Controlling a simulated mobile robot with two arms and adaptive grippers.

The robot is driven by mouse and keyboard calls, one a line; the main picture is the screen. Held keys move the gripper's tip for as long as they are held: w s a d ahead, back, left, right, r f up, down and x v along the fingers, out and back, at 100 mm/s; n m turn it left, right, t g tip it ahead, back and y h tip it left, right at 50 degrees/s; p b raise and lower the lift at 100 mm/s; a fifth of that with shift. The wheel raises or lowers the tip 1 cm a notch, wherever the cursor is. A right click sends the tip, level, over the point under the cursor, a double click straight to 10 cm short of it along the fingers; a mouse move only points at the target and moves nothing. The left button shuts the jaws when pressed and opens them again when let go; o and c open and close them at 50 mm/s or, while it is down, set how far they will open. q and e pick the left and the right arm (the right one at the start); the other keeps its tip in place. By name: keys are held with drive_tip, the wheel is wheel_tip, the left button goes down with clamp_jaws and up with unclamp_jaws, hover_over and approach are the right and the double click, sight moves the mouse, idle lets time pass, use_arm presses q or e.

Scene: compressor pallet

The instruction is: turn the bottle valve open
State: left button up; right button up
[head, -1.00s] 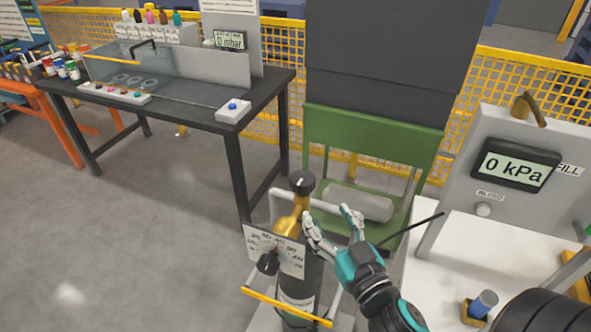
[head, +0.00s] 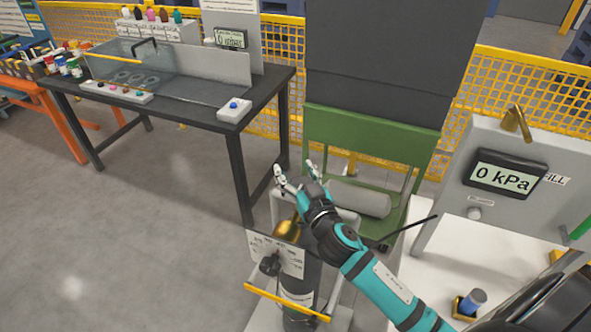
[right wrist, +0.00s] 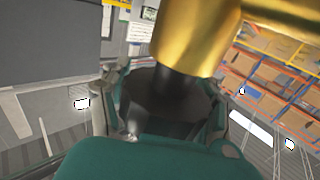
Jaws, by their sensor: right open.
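The gas bottle (head: 300,278) stands upright in a wheeled frame, with a brass valve body (head: 287,229) on top. My right gripper (head: 296,167) is at the top of the valve and hides its black knob in the head view. In the right wrist view the dark knob (right wrist: 160,92) lies between my open fingers (right wrist: 160,105), below the brass body (right wrist: 195,40). I cannot tell whether the fingers touch it. My left gripper is not in view.
A panel reading 0 kPa (head: 503,178) stands at right. A dark workbench (head: 185,105) is at back left. A green stand (head: 375,135) is behind.

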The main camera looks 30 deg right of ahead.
drive_tip(key=c, duration=0.9)
drive_tip(key=shift+w+f, duration=0.15)
drive_tip(key=shift+w, duration=0.05)
clamp_jaws()
drive_tip(key=shift+f, duration=0.1)
